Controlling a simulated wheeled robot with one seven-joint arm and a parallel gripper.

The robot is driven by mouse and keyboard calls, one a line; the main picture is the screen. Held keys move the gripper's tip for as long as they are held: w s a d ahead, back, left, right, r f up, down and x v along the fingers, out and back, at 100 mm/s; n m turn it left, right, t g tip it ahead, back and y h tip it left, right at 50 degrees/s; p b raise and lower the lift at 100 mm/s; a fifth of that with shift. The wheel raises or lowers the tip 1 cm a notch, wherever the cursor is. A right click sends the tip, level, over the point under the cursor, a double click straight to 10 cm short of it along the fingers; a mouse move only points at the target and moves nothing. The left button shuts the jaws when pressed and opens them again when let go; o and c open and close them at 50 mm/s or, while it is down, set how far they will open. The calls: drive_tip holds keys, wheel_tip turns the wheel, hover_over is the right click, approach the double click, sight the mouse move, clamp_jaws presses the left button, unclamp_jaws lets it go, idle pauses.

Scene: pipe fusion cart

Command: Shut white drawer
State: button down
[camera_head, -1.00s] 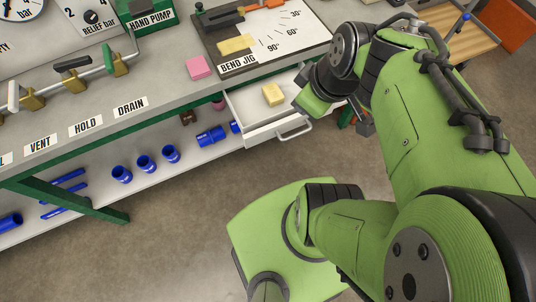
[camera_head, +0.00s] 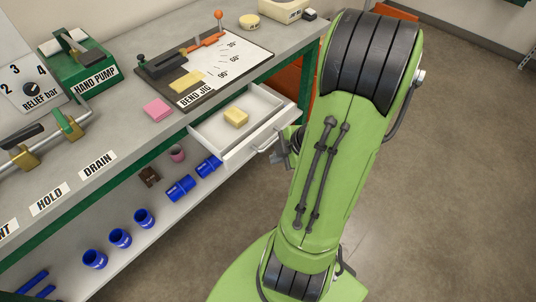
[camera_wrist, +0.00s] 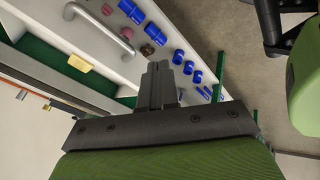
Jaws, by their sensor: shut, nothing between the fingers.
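The white drawer (camera_head: 218,135) stands pulled out from under the bench top, with a yellow block (camera_head: 236,117) inside it. Its grey bar handle (camera_head: 268,142) is on the front panel; the handle also shows at the upper left of the wrist view (camera_wrist: 98,28). My gripper (camera_head: 278,158) is just in front of the drawer front, near the handle, partly hidden by my arm in the head view. In the wrist view my gripper (camera_wrist: 157,70) has its fingers together with nothing between them. I cannot tell whether it touches the drawer.
The bench top holds a bend jig board (camera_head: 205,65), a pink block (camera_head: 157,109) and a green hand pump (camera_head: 78,62). The lower shelf (camera_head: 160,212) carries several blue fittings (camera_head: 143,218) and a brown piece (camera_head: 149,176). Open floor lies right of the bench.

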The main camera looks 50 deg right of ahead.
drive_tip(key=w+f, duration=0.1)
drive_tip(key=w, duration=0.1)
drive_tip(key=w+d+f, duration=0.1)
drive_tip(key=w+f, duration=0.1)
drive_tip(key=shift+w+d+f, duration=0.1)
drive_tip(key=shift+w+f, duration=0.05)
drive_tip(key=shift+w, duration=0.2)
